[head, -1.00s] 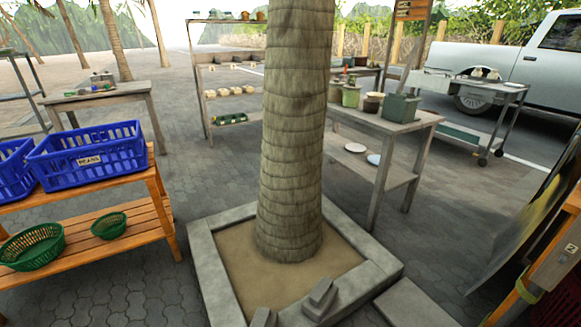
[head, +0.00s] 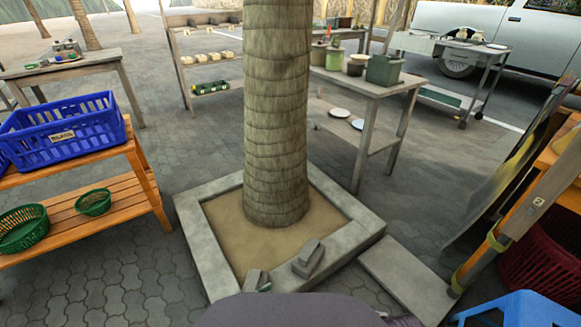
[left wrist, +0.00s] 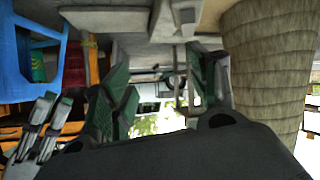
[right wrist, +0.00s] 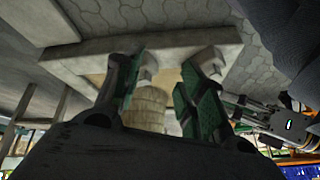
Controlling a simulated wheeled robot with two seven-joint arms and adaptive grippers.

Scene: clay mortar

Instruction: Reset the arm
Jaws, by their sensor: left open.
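In the left wrist view my left gripper (left wrist: 160,88) is open, its two dark green fingers spread wide with nothing between them. In the right wrist view my right gripper (right wrist: 160,88) has its fingers apart and holds nothing. It points toward the stone planter (right wrist: 85,62) and the palm trunk (right wrist: 148,105). In the head view neither gripper can be made out clearly; a dark rounded part of mine covers the bottom edge.
The palm trunk (head: 277,120) stands in a square stone planter (head: 352,232) with grey blocks (head: 308,258) on its front rim. An orange shelf (head: 110,205) with a blue crate (head: 60,140) is at left, a blue stool (head: 520,312) at lower right. Paving between is clear.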

